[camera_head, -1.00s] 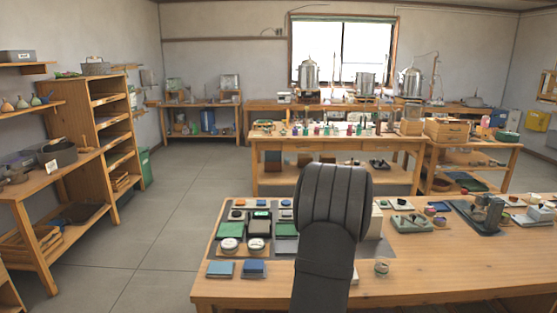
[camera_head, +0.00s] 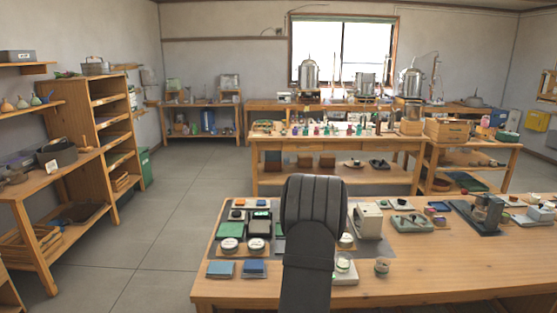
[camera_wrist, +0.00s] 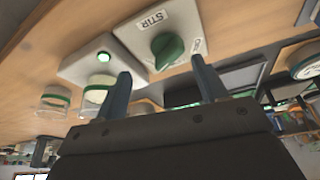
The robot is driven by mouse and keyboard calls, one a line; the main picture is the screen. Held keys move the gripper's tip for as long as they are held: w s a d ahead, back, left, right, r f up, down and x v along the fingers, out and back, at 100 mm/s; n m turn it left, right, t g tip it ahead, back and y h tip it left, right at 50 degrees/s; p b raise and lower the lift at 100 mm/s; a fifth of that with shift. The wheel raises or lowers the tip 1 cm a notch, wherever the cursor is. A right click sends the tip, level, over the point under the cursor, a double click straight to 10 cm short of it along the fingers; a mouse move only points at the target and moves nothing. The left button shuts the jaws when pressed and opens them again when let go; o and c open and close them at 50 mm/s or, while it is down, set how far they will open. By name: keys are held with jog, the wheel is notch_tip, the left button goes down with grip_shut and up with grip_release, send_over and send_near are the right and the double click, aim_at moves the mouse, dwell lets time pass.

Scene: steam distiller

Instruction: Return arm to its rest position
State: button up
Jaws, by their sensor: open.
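My arm rises in front of the wooden bench (camera_head: 450,265) in the head view, and its dark links hide the middle of the bench top. My gripper (camera_wrist: 160,85) shows in the wrist view with its two dark fingers spread apart and nothing between them. Beyond the fingers is a pale box with a green knob (camera_wrist: 168,50) and the label "STIR". A pale plate with a lit green lamp (camera_wrist: 103,57) adjoins it. The gripper's fingertips are hidden behind my arm in the head view.
A dark stand (camera_head: 487,215) is at the right. Wooden shelves (camera_head: 95,140) line the left wall; the floor between is clear.

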jog(key=shift+w+a+f+m, duration=0.15)
jog(key=shift+a+f+m, duration=0.15)
jog(key=shift+f, duration=0.2)
